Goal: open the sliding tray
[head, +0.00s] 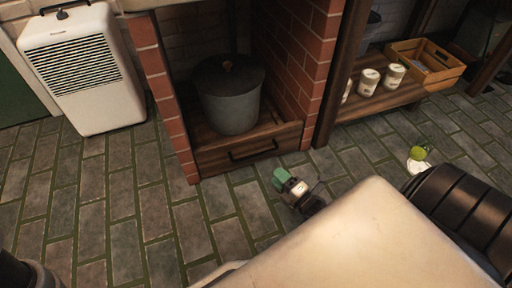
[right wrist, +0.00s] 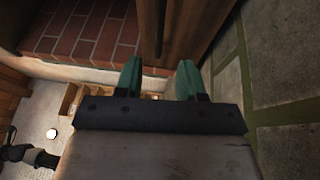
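The sliding tray (head: 222,158) is a low wooden drawer between two brick pillars, its front about level with them. A dark bar handle (head: 254,150) runs across its front. A grey lidded pot (head: 232,105) stands on the tray. My right gripper (head: 281,179) is in front of the tray's right end, below and right of the handle, apart from it. In the right wrist view its two green fingers (right wrist: 159,80) are spread with nothing held between them, and a wooden panel (right wrist: 201,25) lies ahead. My left gripper is not in view.
A white slatted appliance (head: 85,70) stands at the left. A wooden shelf at the right holds white jars (head: 368,82) and a wooden crate (head: 428,65). A green cup (head: 419,152) is on the floor at the right. The tiled floor (head: 130,210) before the tray is clear.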

